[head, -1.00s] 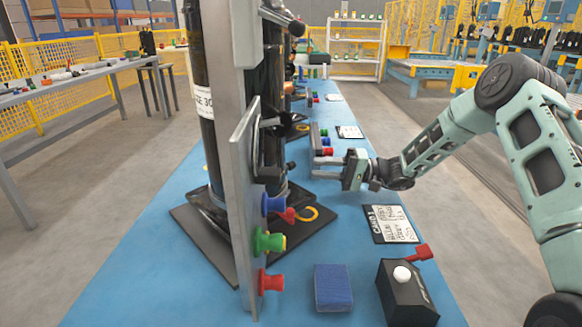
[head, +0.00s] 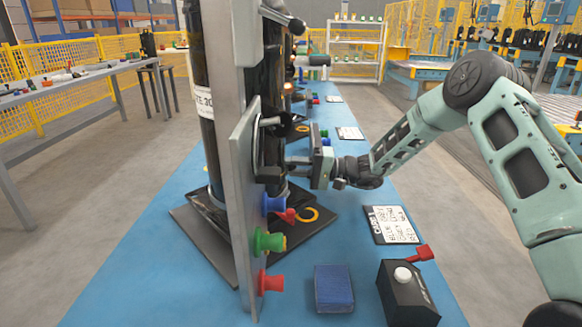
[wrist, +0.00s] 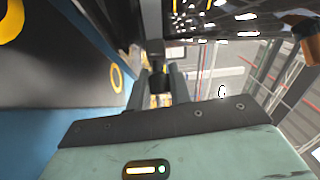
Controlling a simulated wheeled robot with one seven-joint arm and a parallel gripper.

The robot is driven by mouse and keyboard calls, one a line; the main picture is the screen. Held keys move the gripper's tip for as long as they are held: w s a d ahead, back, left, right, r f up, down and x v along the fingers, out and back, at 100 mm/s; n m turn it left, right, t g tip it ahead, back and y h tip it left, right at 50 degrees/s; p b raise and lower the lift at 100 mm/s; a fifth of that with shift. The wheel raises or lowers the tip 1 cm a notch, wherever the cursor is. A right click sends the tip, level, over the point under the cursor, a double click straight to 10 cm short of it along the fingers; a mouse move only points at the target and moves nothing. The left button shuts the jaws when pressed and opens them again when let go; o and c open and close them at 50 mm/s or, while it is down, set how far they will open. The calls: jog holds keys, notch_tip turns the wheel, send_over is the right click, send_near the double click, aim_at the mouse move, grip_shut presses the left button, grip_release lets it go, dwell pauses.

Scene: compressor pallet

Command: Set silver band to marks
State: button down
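The grey metal panel (head: 243,200) stands upright in front of the black cylinder (head: 205,150) in the head view. I cannot clearly make out a silver band or its marks. A short silver rod (head: 269,121) sticks out to the right near the panel's top, by a black fitting (head: 272,160). My gripper (head: 290,168) points left at this fitting, close to it, its tips partly hidden. In the wrist view, my gripper's two fingers (wrist: 160,85) stand apart. A dark knob-like part (wrist: 156,52) shows between and beyond them; contact cannot be told.
Blue (head: 273,204), green (head: 268,241) and red (head: 270,283) knobs project from the panel. A blue block (head: 333,288), a black box with a white button (head: 405,295) and a written card (head: 391,225) lie on the blue mat (head: 150,270).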

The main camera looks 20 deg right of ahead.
jog(key=shift+r+p, duration=0.7)
jog(key=shift+r, duration=1.15)
jog(key=shift+f, duration=0.1)
jog(key=c, duration=1.6)
grip_release()
jog(key=shift+d, duration=0.1)
jog(key=v, duration=1.7)
jog(key=shift+s+d+f, duration=0.1)
jog(key=shift+s+f, duration=0.05)
